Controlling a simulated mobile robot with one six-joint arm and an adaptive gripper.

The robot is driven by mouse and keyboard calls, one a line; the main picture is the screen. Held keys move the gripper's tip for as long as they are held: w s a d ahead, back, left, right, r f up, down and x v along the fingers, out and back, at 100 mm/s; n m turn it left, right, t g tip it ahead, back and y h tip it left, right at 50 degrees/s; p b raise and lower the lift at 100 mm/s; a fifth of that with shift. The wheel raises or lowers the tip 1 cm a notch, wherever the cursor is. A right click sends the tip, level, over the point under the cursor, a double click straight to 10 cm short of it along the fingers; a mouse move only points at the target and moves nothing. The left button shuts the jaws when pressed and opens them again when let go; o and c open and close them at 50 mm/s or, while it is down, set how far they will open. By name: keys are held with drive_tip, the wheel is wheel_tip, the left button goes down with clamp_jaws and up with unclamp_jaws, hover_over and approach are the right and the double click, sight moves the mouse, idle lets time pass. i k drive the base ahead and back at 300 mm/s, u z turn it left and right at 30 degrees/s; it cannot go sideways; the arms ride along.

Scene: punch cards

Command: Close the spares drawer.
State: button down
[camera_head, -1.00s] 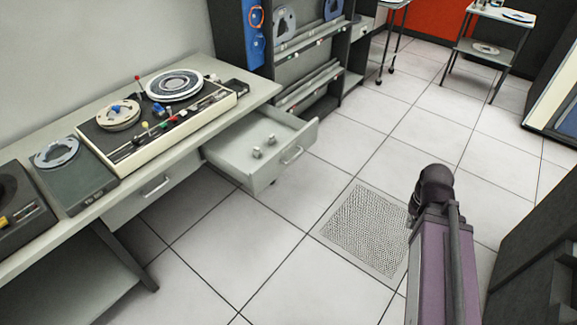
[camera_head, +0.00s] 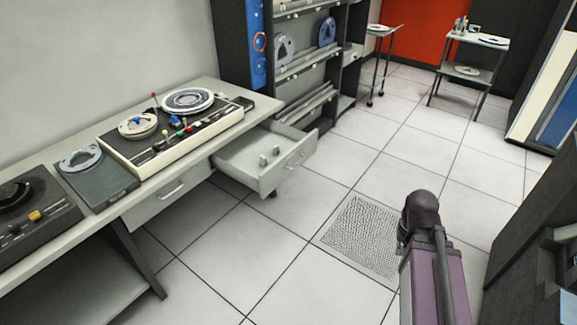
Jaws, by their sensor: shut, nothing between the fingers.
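The grey spares drawer (camera_head: 291,163) sticks out from under the right end of the long desk (camera_head: 90,211) in the head view. It is pulled well open, with its handle on its front panel. A few small pale pieces (camera_head: 268,157) stand on its floor. My arm, a purple link with a dark joint, rises at the lower right, apart from the drawer. My gripper itself does not show.
A second drawer (camera_head: 165,194) in the desk is shut. A tape deck (camera_head: 172,132) sits on the desktop. A shelf rack (camera_head: 297,60) stands behind the open drawer. Tiled floor with a perforated tile (camera_head: 359,236) lies clear before the drawer. A dark cabinet (camera_head: 530,235) stands at right.

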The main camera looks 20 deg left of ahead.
sight(239, 159)
drive_tip(key=u, duration=0.5)
drive_tip(key=i, duration=1)
drive_tip(key=u, duration=0.05)
